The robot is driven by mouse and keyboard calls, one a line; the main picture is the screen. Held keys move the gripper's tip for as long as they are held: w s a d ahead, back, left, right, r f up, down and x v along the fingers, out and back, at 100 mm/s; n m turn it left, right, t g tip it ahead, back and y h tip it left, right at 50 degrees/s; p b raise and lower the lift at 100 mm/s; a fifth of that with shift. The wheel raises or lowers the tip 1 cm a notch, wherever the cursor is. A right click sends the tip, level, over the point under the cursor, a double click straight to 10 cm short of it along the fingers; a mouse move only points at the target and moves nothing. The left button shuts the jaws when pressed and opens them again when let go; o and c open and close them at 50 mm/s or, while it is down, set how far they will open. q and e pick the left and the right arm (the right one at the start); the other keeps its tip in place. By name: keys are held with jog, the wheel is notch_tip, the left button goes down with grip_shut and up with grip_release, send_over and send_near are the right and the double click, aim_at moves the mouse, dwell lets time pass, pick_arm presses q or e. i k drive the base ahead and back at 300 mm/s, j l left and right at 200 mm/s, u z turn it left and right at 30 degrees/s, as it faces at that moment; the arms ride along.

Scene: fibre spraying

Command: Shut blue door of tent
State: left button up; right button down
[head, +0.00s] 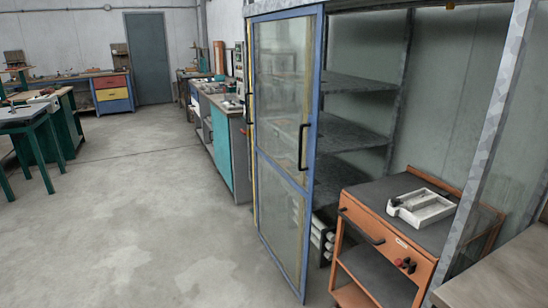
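The blue-framed door (284,140) with clear panels stands open in the head view, swung out to the left of the tent's opening. It has a dark vertical handle (302,147) on its right-hand edge. The tent (497,95) is a grey-framed enclosure with its inside exposed to the right of the door. Neither of my grippers shows in the head view.
Inside the tent are grey shelves (352,137) and an orange cart (387,262) bearing a white tray (421,208). A workbench surface (505,265) is at the lower right. The concrete floor (140,220) left of the door is clear. Benches line the back wall.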

aim_at(317, 9)
jog(key=i+j+u, duration=0.35)
jog(key=i, duration=0.7)
jog(key=i+u, duration=0.3)
jog(key=i, duration=0.75)
jog(key=i+j+z, duration=0.1)
jog(key=i+z, duration=0.25)
jog(key=i, duration=0.15)
jog(key=i+j+z, duration=0.3)
jog(key=i, duration=0.2)
jog(key=i+j+z, duration=0.35)
jog(key=i+l, duration=0.05)
jog(key=i, duration=0.05)
